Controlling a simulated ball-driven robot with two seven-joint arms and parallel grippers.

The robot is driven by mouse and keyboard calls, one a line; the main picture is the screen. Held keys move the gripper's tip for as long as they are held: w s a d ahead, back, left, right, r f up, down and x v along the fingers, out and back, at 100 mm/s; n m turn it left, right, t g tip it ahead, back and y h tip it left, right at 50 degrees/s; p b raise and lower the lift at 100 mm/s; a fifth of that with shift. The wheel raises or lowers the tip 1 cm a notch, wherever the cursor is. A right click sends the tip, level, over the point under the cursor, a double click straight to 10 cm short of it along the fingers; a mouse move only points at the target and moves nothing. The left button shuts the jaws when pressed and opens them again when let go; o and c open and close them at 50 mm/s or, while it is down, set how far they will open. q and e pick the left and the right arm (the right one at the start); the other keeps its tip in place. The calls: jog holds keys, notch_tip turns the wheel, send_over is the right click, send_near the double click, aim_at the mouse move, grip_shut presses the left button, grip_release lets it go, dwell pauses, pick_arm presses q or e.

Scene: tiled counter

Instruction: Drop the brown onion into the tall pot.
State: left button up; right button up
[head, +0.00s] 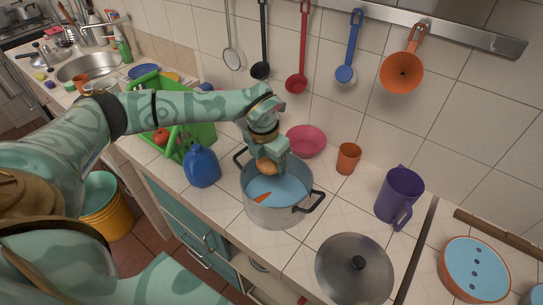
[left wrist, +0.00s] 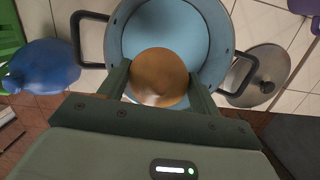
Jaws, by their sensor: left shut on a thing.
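The brown onion (head: 266,167) is between the fingers of my left gripper (head: 268,160), which is shut on it. Gripper and onion are over the mouth of the tall pot (head: 280,216), a silver pot with two dark handles and a light blue inside. My right gripper is not in view.
A blue jug (head: 202,167) and a green crate (head: 200,138) stand left of the pot. A pink bowl (head: 306,140) and an orange cup (head: 348,158) are behind. A lid (head: 345,275) lies at front right, with a purple pitcher (head: 399,190) beyond.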

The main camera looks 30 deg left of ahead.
aim_at(270, 168)
pick_arm(q)
notch_tip(270, 168, down, 3)
jog(key=shift+w+b, duration=0.15)
jog(key=shift+b, duration=0.75)
jog(key=shift+f, duration=0.3)
jog(key=shift+r, duration=0.1)
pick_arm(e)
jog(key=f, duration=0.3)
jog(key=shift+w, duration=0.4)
pick_arm(q)
jog(key=o, duration=1.1)
jog(key=shift+o, duration=0.2)
notch_tip(270, 168, up, 16)
jog(key=s, duration=0.2)
jog(key=shift+s+a+p, duration=0.15)
jog(key=shift+s+p, duration=0.1)
jog(key=shift+p, duration=0.2)
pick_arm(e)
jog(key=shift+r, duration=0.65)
